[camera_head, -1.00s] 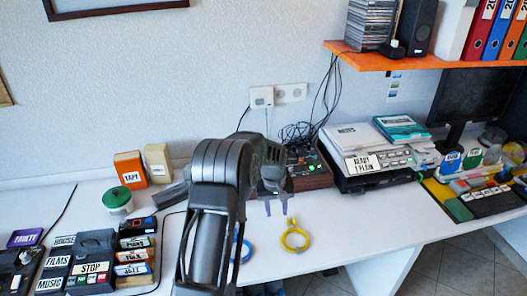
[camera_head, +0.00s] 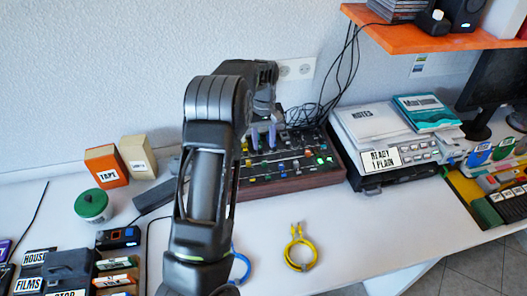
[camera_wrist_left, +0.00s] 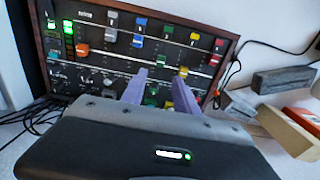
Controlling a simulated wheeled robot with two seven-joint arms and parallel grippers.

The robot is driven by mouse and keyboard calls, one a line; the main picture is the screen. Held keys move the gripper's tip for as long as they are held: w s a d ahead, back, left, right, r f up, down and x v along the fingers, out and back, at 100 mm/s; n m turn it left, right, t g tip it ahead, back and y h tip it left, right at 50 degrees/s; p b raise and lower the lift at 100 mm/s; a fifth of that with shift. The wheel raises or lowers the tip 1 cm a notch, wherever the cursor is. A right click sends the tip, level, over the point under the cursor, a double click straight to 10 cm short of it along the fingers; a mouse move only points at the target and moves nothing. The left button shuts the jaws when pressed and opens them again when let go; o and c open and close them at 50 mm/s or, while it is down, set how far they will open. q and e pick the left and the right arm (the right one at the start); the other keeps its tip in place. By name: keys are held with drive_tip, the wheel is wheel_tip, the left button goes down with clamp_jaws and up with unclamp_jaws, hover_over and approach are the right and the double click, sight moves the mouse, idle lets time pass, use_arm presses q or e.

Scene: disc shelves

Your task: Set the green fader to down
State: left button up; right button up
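The mixer (camera_head: 290,182) is a dark panel with wooden sides, standing against the wall. The left wrist view shows its panel (camera_wrist_left: 118,62) close up, with rows of coloured caps and sliders. A green fader cap (camera_wrist_left: 162,59) appears there just beyond my fingertips, between a blue cap (camera_wrist_left: 137,40) and a yellow cap (camera_wrist_left: 183,71). My left gripper (camera_head: 263,137) hangs over the back part of the mixer. In the left wrist view its two purple fingers (camera_wrist_left: 160,82) are apart with nothing held between them. Contact with the panel cannot be told. My right gripper is not in view.
A device with papers (camera_head: 380,130) stands right of the mixer. Black cables (camera_head: 310,118) run behind it. A yellow cable loop (camera_head: 299,250) lies in front. An orange box (camera_head: 105,165) and a green-lidded jar (camera_head: 92,206) stand left.

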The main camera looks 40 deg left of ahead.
sight(264, 164)
use_arm(q)
drive_tip(key=shift+d, duration=0.1)
drive_tip(key=shift+f+p, duration=1)
drive_tip(key=shift+f, duration=2.9)
drive_tip(key=shift+c, duration=0.5)
clamp_jaws()
